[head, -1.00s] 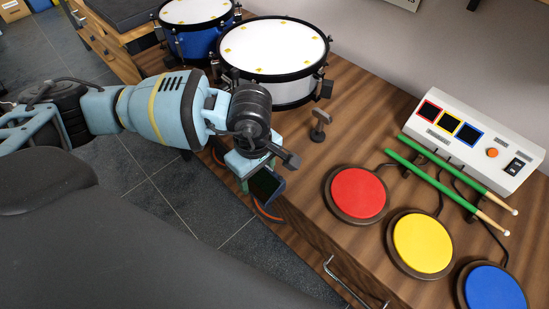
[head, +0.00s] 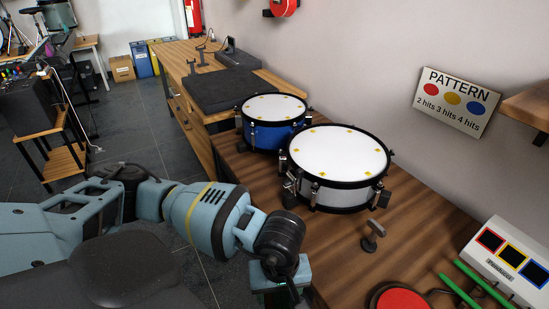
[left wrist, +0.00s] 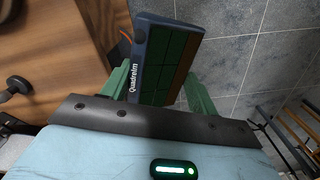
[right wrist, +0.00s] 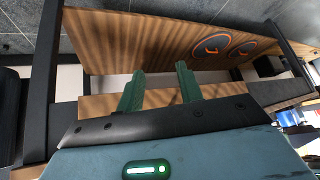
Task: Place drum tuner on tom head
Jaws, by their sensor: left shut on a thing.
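A blue drum (head: 272,118) and a larger silver-white drum (head: 335,155) stand on the wooden bench. Both have white heads with yellow marks near the rims. Which one is the tom is not labelled. My left gripper (head: 284,281) is in front of the silver drum, low at the bench's left edge. It is shut on a flat dark-blue device (left wrist: 157,62) with dark green panels and "Quadreim"-like lettering. It may be the drum tuner. The head view mostly hides this device. My right gripper (right wrist: 160,88) has its green fingers apart with nothing between them.
A small upright T-shaped metal piece (head: 373,236) stands on the bench. A red pad (head: 402,298), green sticks (head: 480,286) and a white control box (head: 512,258) are at lower right. A wooden cabinet (right wrist: 150,40) faces the right wrist camera.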

